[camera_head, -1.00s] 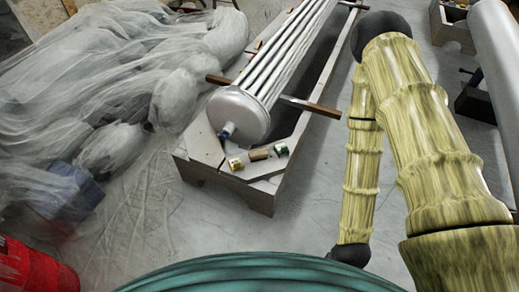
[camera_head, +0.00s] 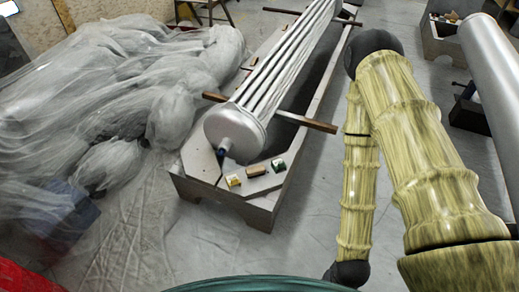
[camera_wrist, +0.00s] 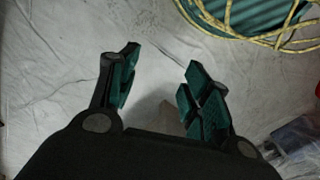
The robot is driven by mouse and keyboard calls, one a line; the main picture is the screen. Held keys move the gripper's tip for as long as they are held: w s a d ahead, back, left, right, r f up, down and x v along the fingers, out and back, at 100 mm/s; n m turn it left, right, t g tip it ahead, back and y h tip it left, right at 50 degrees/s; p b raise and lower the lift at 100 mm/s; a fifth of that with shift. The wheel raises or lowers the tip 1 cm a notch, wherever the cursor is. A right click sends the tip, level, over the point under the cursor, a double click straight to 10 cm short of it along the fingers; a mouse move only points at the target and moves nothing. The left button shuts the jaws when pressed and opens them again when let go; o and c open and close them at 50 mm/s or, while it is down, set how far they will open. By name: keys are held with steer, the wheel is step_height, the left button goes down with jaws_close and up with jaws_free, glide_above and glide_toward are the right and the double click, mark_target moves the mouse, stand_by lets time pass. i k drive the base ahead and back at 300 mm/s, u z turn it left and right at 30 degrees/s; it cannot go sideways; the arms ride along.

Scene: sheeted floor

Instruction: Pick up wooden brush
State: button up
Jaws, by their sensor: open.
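Several small blocky items lie on the near end of a low grey bench (camera_head: 262,219). The middle one, a brown item (camera_head: 257,170), may be the wooden brush, but it is too small to be sure. A yellowish item (camera_head: 233,181) lies to its left and a greenish item (camera_head: 278,165) to its right. My gripper (camera_wrist: 160,74) shows in the wrist view with its fingers spread and nothing between them, above the pale floor sheet (camera_wrist: 155,35). It is outside the head view, and no brush shows in the wrist view.
A ribbed silver column (camera_head: 278,75) lies along the bench on wooden crossbars (camera_head: 305,122) that stick out past its sides. Translucent plastic sheeting (camera_head: 110,90) is heaped at left. The sheeted floor (camera_head: 170,235) before the bench is clear. A grey box (camera_head: 450,38) stands at upper right.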

mark_target(254, 171)
steer(key=u, duration=0.5)
steer(key=k, duration=0.65)
steer(key=u, duration=0.9)
steer(key=i, duration=1.65)
steer(key=z, duration=1.25)
steer(key=i, duration=0.45)
steer(key=z, duration=0.45)
